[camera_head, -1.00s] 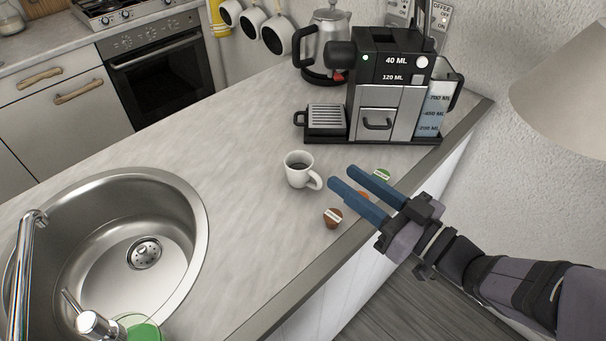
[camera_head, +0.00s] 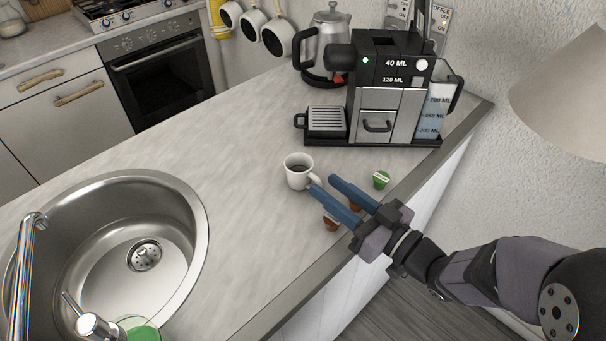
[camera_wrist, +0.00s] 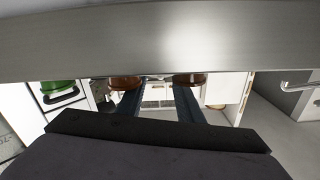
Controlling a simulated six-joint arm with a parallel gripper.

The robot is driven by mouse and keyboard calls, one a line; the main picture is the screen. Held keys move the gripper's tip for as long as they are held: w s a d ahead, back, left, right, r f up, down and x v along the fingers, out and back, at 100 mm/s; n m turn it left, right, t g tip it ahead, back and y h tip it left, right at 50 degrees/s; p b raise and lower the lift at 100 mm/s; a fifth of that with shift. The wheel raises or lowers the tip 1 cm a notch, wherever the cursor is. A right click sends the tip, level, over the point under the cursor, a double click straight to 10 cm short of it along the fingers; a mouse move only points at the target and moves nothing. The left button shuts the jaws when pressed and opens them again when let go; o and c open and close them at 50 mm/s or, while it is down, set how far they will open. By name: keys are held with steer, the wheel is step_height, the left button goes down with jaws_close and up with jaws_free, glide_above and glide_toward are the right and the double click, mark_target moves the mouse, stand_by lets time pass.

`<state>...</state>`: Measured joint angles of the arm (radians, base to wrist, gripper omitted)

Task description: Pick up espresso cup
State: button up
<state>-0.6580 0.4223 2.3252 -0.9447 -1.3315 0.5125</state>
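The white espresso cup (camera_head: 297,172) stands upright on the countertop, with dark contents and its handle (camera_head: 316,182) toward the lower right. My gripper (camera_head: 322,182) is open, its two blue fingers parted and pointing at the cup from the lower right. The near fingertip is right beside the handle; I cannot tell whether it touches. The far fingertip is to the right of the handle. In the wrist view the fingers (camera_wrist: 158,92) are apart with nothing clearly held between them, and I cannot make out the cup there.
A brown pod (camera_head: 331,223) and another partly hidden pod lie by the fingers; a green pod (camera_head: 381,179) is to their right. The coffee machine (camera_head: 385,95) stands behind. The sink (camera_head: 190,240) is at left. The counter (camera_head: 230,150) left of the cup is clear.

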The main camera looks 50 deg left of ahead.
mark_target(321, 180)
steer(key=shift+a, duration=1.6)
jaws_close()
